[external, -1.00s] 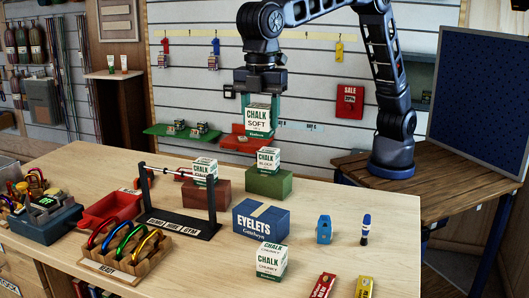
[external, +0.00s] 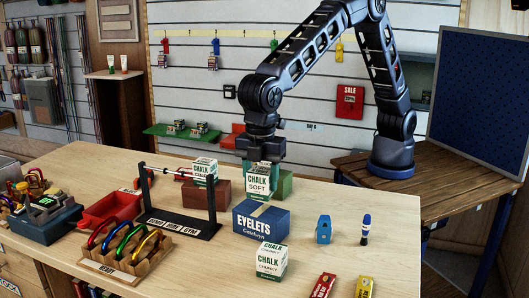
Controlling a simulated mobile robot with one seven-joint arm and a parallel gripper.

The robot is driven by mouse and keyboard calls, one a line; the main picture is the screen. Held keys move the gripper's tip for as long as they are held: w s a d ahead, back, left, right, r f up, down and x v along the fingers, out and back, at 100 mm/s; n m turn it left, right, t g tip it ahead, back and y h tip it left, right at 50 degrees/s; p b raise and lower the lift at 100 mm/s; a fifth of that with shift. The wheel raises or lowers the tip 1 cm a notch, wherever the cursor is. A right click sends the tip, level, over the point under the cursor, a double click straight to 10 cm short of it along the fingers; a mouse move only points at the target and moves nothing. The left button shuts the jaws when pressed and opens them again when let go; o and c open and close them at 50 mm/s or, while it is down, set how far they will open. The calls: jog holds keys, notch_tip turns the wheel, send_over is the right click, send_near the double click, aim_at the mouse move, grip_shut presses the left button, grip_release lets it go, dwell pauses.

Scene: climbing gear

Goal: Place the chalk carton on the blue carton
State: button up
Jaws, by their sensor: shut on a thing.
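My gripper (external: 262,164) points down and is shut on the white and green chalk carton labelled SOFT (external: 258,183), which it holds upright. The blue carton labelled EYELETS (external: 262,224) stands on the table. The held carton is over the back part of the blue carton's top in the picture. I cannot tell whether the two touch.
A green box (external: 286,184) is behind the held carton, mostly hidden. A brown box (external: 222,194) with another chalk carton (external: 204,169) is to the left. A CHUNKY chalk carton (external: 271,262) stands in front. A blue item (external: 324,230) and a marker (external: 364,230) stand to the right.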

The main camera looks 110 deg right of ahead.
aim_at(261, 192)
jog(key=shift+f, duration=1.9)
jog(key=shift+f, duration=0.1)
jog(key=o, duration=1)
